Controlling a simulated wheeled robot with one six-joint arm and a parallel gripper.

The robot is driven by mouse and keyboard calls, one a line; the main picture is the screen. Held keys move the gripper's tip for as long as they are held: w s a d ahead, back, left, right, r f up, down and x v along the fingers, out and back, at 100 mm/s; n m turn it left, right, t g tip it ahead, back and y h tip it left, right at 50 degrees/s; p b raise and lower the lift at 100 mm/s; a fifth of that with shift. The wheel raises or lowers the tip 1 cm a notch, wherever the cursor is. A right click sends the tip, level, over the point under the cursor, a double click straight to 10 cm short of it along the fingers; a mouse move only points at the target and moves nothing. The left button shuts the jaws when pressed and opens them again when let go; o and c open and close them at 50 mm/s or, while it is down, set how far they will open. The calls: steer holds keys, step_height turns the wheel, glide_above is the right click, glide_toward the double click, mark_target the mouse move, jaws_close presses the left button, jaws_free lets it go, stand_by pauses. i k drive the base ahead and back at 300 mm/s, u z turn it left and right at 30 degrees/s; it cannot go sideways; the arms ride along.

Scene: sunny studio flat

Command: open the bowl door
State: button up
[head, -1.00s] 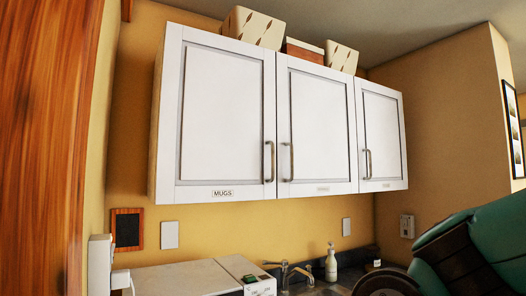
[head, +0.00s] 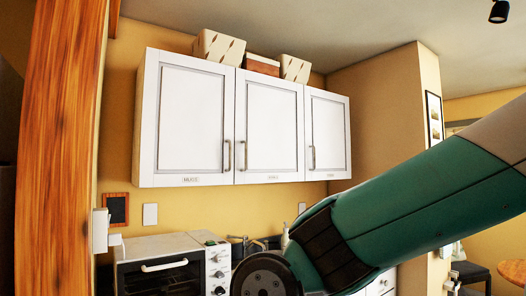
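A white wall cabinet with three doors hangs on the yellow wall in the head view, and all three doors look shut. The left door (head: 190,118) has its bar handle at its lower right, and its label appears to read MUGS. The middle door (head: 268,125) has its handle at its lower left; its label is too small to read. The right door (head: 327,134) has its handle at its lower left and a label I cannot read. I cannot tell which is the bowl door. My green arm crosses the lower right, below the cabinet. My gripper is out of view.
Patterned boxes (head: 219,46) and a brown box (head: 262,65) sit on top of the cabinet. A white toaster oven (head: 160,266) stands below at the left. A faucet is partly hidden behind my arm. A wooden post (head: 62,150) stands at the left.

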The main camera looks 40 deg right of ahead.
mark_target(268, 136)
steer(key=z, duration=0.65)
steer(key=i, duration=0.6)
steer(key=z, duration=0.6)
steer(key=i, duration=0.75)
steer(key=u, duration=0.35)
